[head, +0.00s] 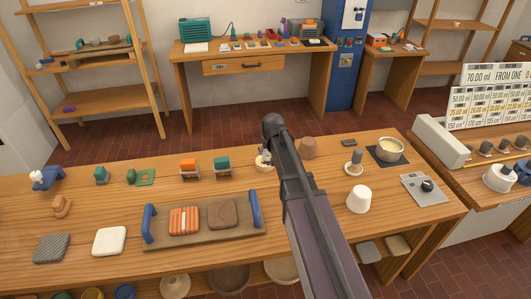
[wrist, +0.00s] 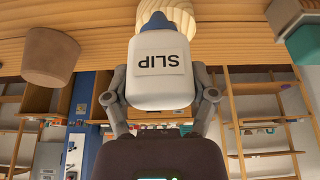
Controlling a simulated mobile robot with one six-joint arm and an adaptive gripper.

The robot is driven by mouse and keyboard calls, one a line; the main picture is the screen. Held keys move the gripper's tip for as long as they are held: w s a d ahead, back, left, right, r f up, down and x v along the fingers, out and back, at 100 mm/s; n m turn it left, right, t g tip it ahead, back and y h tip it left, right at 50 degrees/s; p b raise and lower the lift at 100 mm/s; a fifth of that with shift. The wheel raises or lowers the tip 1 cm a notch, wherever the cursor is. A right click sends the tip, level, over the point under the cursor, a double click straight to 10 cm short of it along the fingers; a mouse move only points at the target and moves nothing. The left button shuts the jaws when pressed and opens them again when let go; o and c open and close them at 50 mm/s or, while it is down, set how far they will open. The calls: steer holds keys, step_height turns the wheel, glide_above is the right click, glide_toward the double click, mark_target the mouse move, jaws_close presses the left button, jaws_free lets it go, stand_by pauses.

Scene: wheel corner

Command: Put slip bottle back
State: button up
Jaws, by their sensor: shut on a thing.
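The slip bottle (wrist: 160,75) is white with the word SLIP upside down in the wrist view. A blue tip (wrist: 156,22) shows at its upper end in that picture. My gripper (wrist: 162,95) has a finger on each side of the bottle and is shut on it. The wrist picture shows the wooden bench top at its top edge. A cream rounded thing (wrist: 128,50) shows behind the bottle, mostly covered.
A brown pot (head: 308,148) stands right of my arm's end, also in the wrist view (wrist: 48,55). A green-topped block (head: 221,163) is to the left. A white cup (head: 359,199) and a blue-handled board (head: 160,239) are nearer. Bare bench lies between them.

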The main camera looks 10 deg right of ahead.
steer(key=shift+w+a, duration=0.1)
steer(key=shift+w, duration=0.55)
steer(key=shift+w+a+f, duration=0.1)
steer(key=shift+w, duration=0.35)
steer(key=shift+w+a+f+b, duration=0.15)
steer(key=shift+w+f+b, duration=0.6)
steer(key=shift+w, duration=0.15)
steer(key=shift+f+b, duration=0.9)
steer(key=shift+b, duration=0.05)
steer(key=o, duration=1.2)
steer(key=shift+o, duration=0.2)
